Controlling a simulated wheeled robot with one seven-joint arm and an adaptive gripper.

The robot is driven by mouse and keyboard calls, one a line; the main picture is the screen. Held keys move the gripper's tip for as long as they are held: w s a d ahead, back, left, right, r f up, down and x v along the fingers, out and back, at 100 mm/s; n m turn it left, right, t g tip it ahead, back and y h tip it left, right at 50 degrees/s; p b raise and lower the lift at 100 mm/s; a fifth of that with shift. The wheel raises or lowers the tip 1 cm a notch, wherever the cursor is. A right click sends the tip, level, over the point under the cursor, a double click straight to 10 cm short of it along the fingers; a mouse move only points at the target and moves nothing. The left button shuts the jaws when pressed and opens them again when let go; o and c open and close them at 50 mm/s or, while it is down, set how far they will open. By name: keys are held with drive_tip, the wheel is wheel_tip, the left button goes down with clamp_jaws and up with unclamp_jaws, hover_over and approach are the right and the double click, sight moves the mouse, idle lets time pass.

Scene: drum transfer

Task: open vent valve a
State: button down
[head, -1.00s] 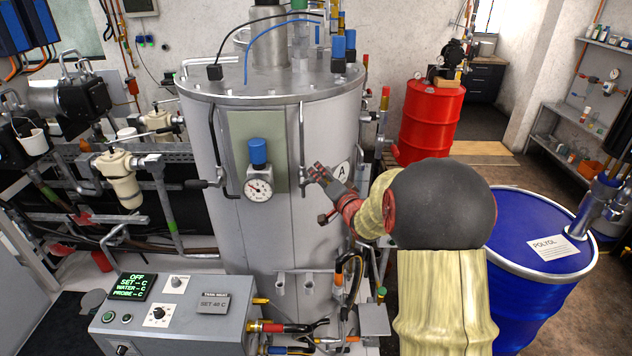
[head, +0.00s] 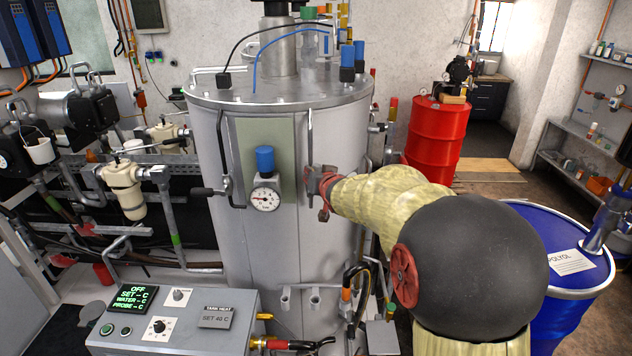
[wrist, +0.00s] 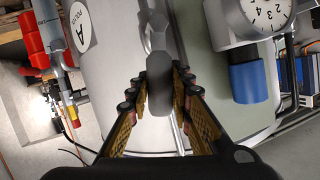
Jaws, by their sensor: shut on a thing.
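The grey tank (head: 285,235) stands in the middle of the head view; its round "A" label (wrist: 85,22) shows in the wrist view. A thin pipe (head: 309,140) runs down the tank's front right side. At its lower end is the valve I take to be vent valve a, hidden behind my gripper (head: 322,186). In the wrist view, my gripper (wrist: 158,88) has its fingers on both sides of a dark grey valve handle (wrist: 154,92), closed on it. The handle's angle against the pipe is hard to read.
A pressure gauge (head: 265,198) with a blue cap is left of my gripper; the gauge also shows in the wrist view (wrist: 265,12). Another dark-handled valve (head: 208,192) is farther left. A control box (head: 175,325), a red drum (head: 436,138) and a blue drum (head: 572,290) stand around.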

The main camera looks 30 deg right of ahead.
drive_tip(key=shift+a+f+g, duration=0.15)
drive_tip(key=shift+g, duration=0.15)
drive_tip(key=c, duration=1.6)
unclamp_jaws()
drive_tip(key=shift+w, duration=0.1)
drive_tip(key=shift+c, duration=0.2)
drive_tip(key=shift+o, duration=0.4)
drive_tip(key=v, duration=1.2)
